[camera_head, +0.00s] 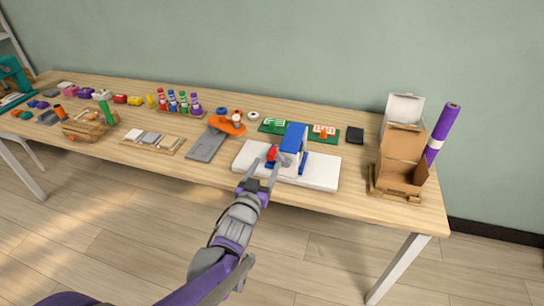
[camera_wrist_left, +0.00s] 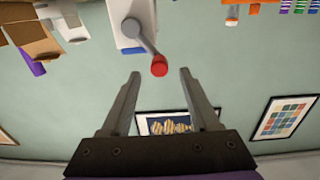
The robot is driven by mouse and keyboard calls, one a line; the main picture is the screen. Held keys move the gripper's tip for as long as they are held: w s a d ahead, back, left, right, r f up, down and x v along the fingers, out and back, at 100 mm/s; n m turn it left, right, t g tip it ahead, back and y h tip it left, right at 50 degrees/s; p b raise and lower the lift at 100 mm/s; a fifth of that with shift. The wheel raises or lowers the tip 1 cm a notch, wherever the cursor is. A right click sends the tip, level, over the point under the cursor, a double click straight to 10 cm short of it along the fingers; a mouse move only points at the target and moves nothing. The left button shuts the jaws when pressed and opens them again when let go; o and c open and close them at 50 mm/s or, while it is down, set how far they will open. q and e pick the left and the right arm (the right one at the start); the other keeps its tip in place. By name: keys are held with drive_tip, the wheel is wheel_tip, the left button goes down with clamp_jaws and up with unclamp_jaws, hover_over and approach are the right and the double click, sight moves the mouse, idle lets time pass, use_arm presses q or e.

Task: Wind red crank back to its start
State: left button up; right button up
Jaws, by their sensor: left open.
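The crank has a red knob (camera_head: 272,153) on a grey arm. It is mounted on a device with a blue housing (camera_head: 294,135) and a white base (camera_head: 322,174). My left gripper (camera_head: 262,174) is open and empty in front of the knob, at the table's front side. In the left wrist view, the red knob (camera_wrist_left: 159,66) lies in line with the gap between the open fingertips (camera_wrist_left: 159,75), at or just beyond them. The grey crank arm (camera_wrist_left: 145,38) slants from the hub to the knob. Touch with the fingers cannot be made out. My right gripper is not in view.
A grey plate with an orange part (camera_head: 228,125) lies left of the device. A green board (camera_head: 272,126) is behind it. An open cardboard box (camera_head: 402,160) and a purple roll (camera_head: 442,130) stand right. Marker pens (camera_head: 183,103) and small parts fill the table's left.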

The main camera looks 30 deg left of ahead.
sight(270, 159)
use_arm(q)
drive_tip(key=x, duration=0.5)
drive_tip(key=shift+w, duration=0.25)
clamp_jaws()
idle(1.2)
